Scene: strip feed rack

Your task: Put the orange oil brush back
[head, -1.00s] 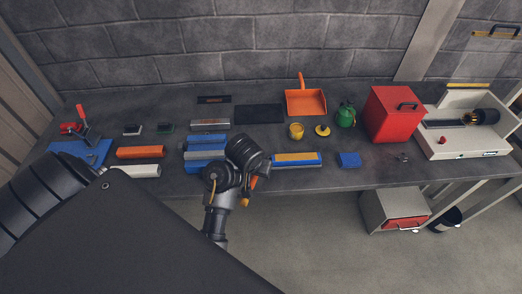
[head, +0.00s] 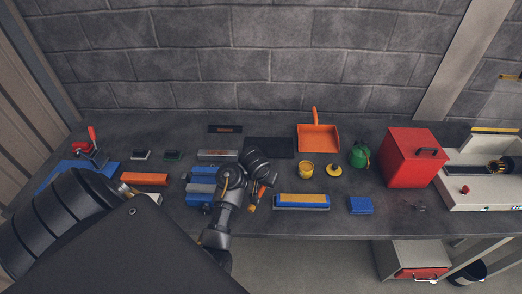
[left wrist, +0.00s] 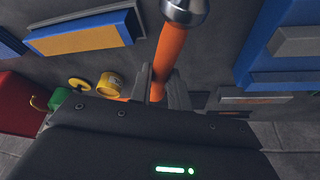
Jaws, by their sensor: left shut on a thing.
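The orange oil brush shows in the left wrist view as an orange handle (left wrist: 170,55) with a round metal collar (left wrist: 185,9) at its far end. My left gripper (left wrist: 160,84) is shut on the handle. In the head view my left gripper (head: 264,187) is over the front middle of the bench, between the blue blocks and the blue-and-yellow block. My right gripper is out of view.
The blue-and-yellow block (head: 301,202) lies right of my gripper, and blue blocks (head: 200,188) lie left. An orange dustpan (head: 318,138), green oil can (head: 359,155) and red box (head: 411,160) stand farther back and right. A dark mat (head: 268,147) lies behind my gripper.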

